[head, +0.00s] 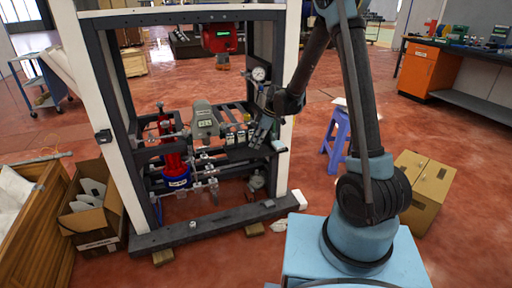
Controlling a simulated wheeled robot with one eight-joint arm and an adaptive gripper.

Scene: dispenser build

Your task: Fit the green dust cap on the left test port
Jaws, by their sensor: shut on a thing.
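My gripper (262,133) is inside the right side of the dispenser frame (196,226), low beside the right post and below a round pressure gauge (259,73). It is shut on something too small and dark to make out. I cannot pick out the green dust cap anywhere in this view. Several small pale fittings (230,136) stand in a row just left of my gripper, next to a grey meter body (203,119). I cannot tell which of them is the left test port. My gripper's fingertips are partly lost against the dark frame.
A red unit (220,38) with a green display hangs at the frame's top. A red pump (174,165) and pipework fill its lower left. A purple stool (338,138) and cardboard box (426,190) stand right; an open carton (92,212) and wooden crate (40,230) left.

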